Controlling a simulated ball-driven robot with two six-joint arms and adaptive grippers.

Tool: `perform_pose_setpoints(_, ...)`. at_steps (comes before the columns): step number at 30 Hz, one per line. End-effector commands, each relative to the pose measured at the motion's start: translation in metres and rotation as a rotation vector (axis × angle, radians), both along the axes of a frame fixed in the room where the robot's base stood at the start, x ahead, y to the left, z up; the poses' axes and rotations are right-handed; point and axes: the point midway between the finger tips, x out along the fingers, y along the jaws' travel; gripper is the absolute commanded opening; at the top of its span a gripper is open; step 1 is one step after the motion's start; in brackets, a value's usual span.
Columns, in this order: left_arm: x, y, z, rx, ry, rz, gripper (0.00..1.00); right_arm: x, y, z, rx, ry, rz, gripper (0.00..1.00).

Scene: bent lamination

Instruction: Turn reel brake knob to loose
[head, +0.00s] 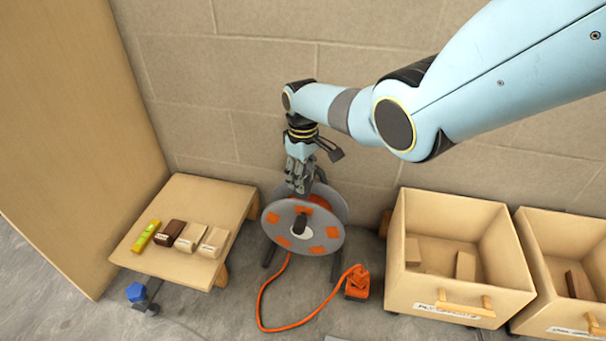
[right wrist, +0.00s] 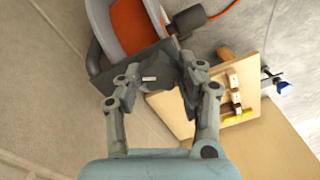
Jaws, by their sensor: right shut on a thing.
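The cable reel (head: 330,237), a grey disc with orange patches and a dark hub handle (head: 301,224), stands on the floor against the wall. It also shows at the top of the right wrist view (right wrist: 108,22). My right gripper (head: 299,187) reaches down onto the top of the reel's frame. In the right wrist view its fingers (right wrist: 160,78) are closed around a small dark knob (right wrist: 165,72), which seems to be the brake knob; a short pale mark shows beside it. The fingers hide much of the knob, so its setting cannot be read. My left gripper is not in view.
A low wooden table (head: 190,205) with several small blocks and a yellow level stands left of the reel. An orange cord (head: 262,300) ends at an orange plug box (head: 357,283) on the floor. Two wooden bins (head: 408,290) (head: 530,318) stand at right.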

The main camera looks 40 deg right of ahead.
Motion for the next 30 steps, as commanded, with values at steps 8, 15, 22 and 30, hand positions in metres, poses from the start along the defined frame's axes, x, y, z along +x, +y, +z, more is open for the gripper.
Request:
perform_pose_setpoints(8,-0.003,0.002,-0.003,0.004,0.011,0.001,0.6,0.0,0.0,0.0,-0.001,-0.001,0.26,0.06)
perform_pose_setpoints(15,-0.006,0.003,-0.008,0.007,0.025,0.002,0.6,0.0,0.0,0.0,-0.001,0.0,0.477,0.06)
perform_pose_setpoints(22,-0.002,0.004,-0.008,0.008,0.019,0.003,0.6,0.001,0.0,0.0,0.0,-0.001,0.643,0.06)
perform_pose_setpoints(30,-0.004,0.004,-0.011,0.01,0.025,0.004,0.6,0.0,0.0,0.0,0.0,-0.001,0.758,0.06)
